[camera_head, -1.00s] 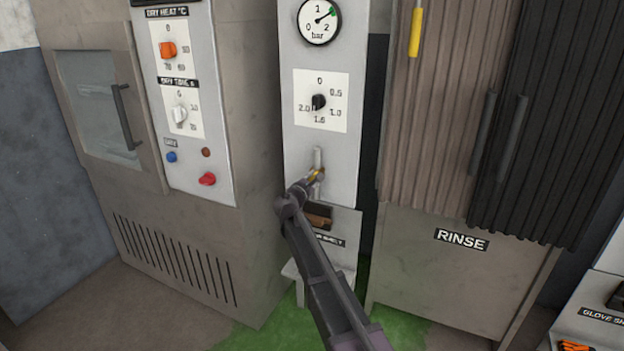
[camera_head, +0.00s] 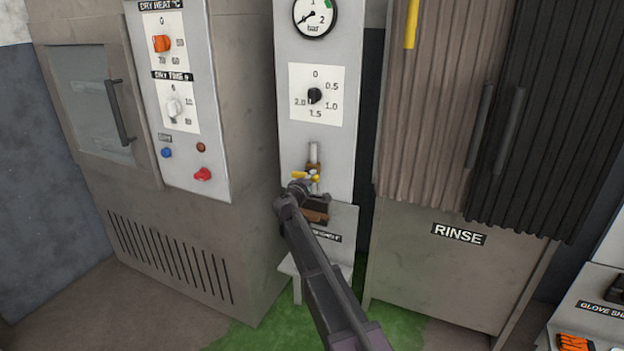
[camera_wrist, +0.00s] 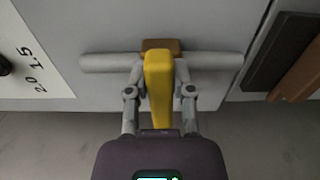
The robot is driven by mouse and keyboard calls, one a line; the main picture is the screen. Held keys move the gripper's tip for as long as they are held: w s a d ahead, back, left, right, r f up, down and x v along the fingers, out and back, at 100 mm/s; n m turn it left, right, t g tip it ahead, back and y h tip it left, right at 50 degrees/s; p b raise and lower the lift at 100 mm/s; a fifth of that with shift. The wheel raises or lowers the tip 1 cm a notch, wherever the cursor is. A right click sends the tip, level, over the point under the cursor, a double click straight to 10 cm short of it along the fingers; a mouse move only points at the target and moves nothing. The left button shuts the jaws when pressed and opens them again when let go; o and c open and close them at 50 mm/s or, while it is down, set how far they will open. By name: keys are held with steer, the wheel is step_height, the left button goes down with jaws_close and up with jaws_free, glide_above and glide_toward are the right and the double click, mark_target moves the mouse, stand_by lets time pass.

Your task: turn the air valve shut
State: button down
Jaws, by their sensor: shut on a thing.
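The air valve has a yellow lever handle (camera_head: 302,176) on a brown body, set on a vertical grey pipe (camera_head: 314,152) on the white panel. The handle now lies sideways across the pipe in the head view. In the wrist view the yellow handle (camera_wrist: 158,85) runs between my fingers, with the pipe (camera_wrist: 215,61) crossing behind it and the brown body (camera_wrist: 160,45) at its far end. My gripper (camera_wrist: 158,80) is shut on the handle. In the head view my gripper (camera_head: 300,186) covers part of the valve. The gauge (camera_head: 315,17) above has its needle near 0.
A black pressure knob (camera_head: 315,96) is on the same panel above the valve. A dark box with a brown piece (camera_head: 315,214) sits just below the valve. The dryer (camera_head: 190,235) stands left, the rinse cabinet (camera_head: 445,275) right.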

steer(key=shift+m, duration=0.3)
steer(key=shift+c, duration=2.4)
jaws_free()
steer(key=shift+w+f, duration=0.1)
steer(key=v, duration=1.2)
steer(key=shift+d, duration=0.1)
